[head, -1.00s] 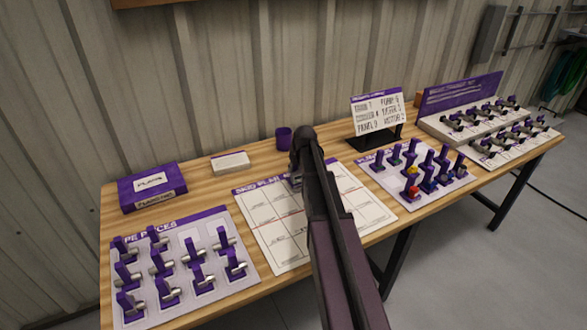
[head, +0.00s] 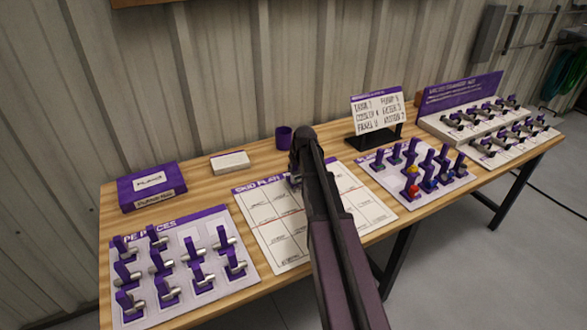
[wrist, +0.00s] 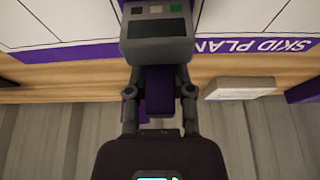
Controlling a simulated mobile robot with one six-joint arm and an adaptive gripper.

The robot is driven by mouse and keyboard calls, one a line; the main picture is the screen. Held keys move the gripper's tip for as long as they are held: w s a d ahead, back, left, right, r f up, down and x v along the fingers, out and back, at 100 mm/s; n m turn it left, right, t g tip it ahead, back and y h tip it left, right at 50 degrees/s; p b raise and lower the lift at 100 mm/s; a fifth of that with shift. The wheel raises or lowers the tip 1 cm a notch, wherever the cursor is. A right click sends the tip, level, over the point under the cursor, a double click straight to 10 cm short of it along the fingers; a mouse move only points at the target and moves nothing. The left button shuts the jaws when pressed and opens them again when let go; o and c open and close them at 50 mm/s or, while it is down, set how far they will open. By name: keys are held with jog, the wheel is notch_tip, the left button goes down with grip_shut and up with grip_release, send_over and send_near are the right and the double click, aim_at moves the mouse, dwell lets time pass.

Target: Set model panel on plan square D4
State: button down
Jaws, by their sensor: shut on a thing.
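In the wrist view my gripper (wrist: 160,92) is shut on the purple grip of the model panel (wrist: 157,46), a grey box with a dark screen and small coloured marks on its face. The panel is over the skid plan sheet (wrist: 245,20), near its purple title strip. I cannot tell whether it touches the sheet. In the head view the plan sheet (head: 268,222) lies mid-table, with a grid of squares and red lines. My arm covers its middle and most of the panel. The square labels are too small to read, so I cannot pick out D4.
A board of pipe pieces (head: 120,246) lies left, and a board of purple-handled models (head: 388,176) right. Behind stand a purple box (head: 152,184), a pale block (head: 230,162), a purple cup (head: 283,138) and a sign (head: 378,112). Bare wood shows behind the plan.

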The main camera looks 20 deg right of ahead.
jog(key=shift+f+b, duration=0.45)
dwell(0.4)
jog(key=shift+c, duration=2)
grip_release()
jog(key=shift+r+p, duration=0.7)
jog(key=shift+r+p, duration=3.45)
